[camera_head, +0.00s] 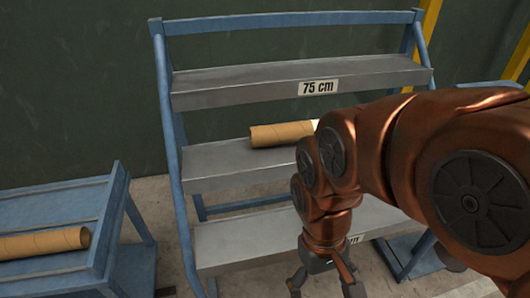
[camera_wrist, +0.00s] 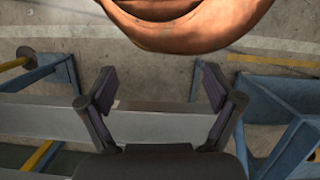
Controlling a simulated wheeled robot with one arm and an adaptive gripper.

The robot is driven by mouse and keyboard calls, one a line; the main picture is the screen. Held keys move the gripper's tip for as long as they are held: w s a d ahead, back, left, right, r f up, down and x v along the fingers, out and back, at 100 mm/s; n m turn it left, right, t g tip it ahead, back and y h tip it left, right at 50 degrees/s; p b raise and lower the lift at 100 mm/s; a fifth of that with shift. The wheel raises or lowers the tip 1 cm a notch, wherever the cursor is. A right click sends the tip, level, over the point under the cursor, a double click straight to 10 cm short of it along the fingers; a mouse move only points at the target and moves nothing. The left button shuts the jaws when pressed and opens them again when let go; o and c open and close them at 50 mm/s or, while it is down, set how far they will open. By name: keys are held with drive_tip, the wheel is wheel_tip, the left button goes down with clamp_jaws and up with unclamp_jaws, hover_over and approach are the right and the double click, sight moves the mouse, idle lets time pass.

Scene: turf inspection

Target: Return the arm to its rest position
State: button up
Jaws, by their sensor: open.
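My copper arm (camera_head: 400,150) reaches in from the right and bends down in front of the shelf rack. My gripper (camera_head: 323,288) points down at the lower front of the rack, at the picture's bottom edge. In the wrist view my gripper (camera_wrist: 158,88) has its two dark fingers spread apart with nothing between them. A grey shelf board (camera_wrist: 155,122) passes below the fingers in that view. I cannot tell how far the fingers are from it.
The rack's top shelf (camera_head: 240,86) bears a "75 cm" label. A brown tube (camera_head: 280,134) lies on the middle shelf, its right end by my arm. Another tube (camera_head: 45,243) lies on a blue table (camera_head: 60,205) at left. Concrete floor (camera_head: 155,215) shows between.

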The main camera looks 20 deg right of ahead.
wheel_tip(320, 180, up, 16)
drive_tip(key=w+t+p, duration=0.1)
drive_tip(key=p, duration=1.4)
drive_tip(key=shift+r, duration=0.15)
drive_tip(key=shift+w, duration=0.1)
drive_tip(key=shift+c, duration=0.3)
